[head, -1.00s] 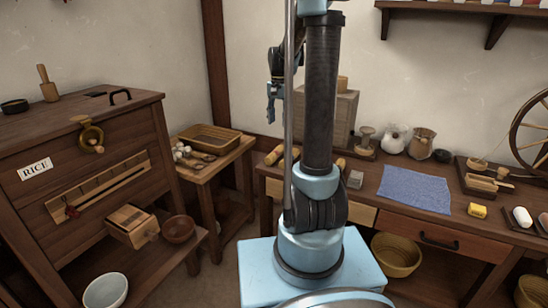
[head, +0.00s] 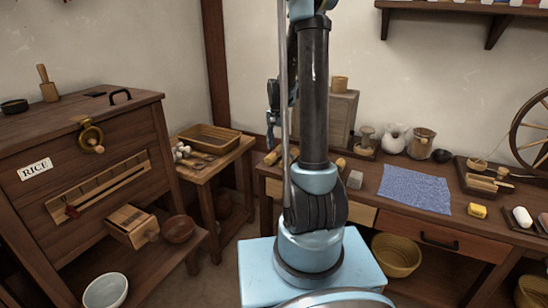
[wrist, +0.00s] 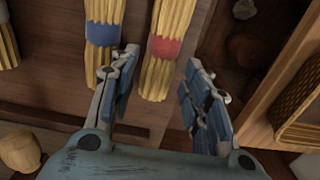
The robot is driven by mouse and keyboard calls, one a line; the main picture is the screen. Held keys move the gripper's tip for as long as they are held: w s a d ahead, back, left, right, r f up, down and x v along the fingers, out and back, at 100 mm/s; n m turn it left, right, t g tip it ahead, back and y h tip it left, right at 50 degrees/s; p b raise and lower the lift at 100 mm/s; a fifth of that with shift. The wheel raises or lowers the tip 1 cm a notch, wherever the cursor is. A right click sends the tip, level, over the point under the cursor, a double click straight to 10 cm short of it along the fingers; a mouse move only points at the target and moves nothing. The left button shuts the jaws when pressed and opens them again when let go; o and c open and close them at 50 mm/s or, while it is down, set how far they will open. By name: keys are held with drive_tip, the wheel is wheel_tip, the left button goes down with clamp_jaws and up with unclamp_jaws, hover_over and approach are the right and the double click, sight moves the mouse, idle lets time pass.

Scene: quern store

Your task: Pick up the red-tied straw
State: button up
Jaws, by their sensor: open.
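The red-tied straw is a yellow bundle with a red band (wrist: 165,47) in the wrist view, lying on a brown wooden surface. My gripper (wrist: 161,62) is open, with one finger on either side of the lower part of this bundle. A blue-tied straw bundle (wrist: 103,34) lies just left of it, close to the left finger, which overlaps its lower end in the picture. In the head view my gripper (head: 272,117) is small and partly hidden by my arm. I cannot make out the red band there.
Another straw bundle (wrist: 6,40) lies at the left edge of the wrist view.

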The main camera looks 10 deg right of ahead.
drive_tip(key=shift+f, duration=1.35)
drive_tip(key=c, duration=0.8)
